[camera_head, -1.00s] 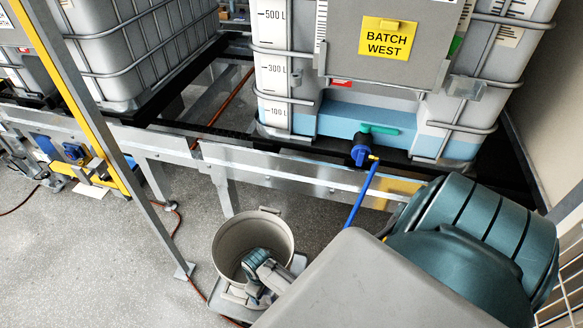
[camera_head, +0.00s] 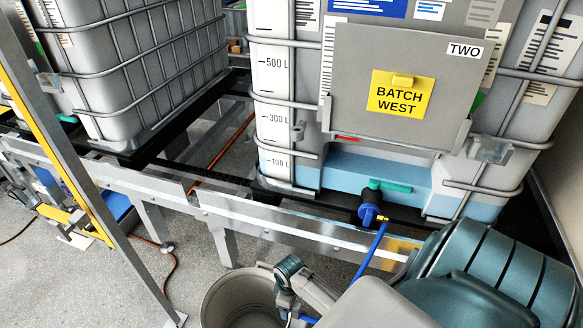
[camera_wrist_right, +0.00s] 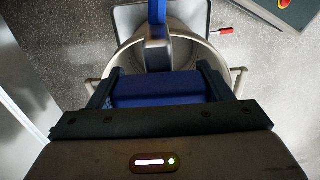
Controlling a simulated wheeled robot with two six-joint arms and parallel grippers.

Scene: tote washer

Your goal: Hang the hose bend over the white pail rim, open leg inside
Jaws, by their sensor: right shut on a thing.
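In the right wrist view the gripper is over the pail (camera_wrist_right: 117,76), and a blue length runs up the picture across the far rim. I cannot tell whether the hose touches the rim or which leg is inside. In the head view the hose (camera_head: 371,249) runs down from a blue valve (camera_head: 369,214). My left gripper is out of view.
A tank with a yellow BATCH WEST card (camera_head: 400,95) stands on a metal conveyor frame (camera_head: 270,228) behind the pail. A slanted post (camera_head: 90,190) with a yellow strip stands at left. A red-handled item (camera_wrist_right: 222,31) lies on the floor near the pail.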

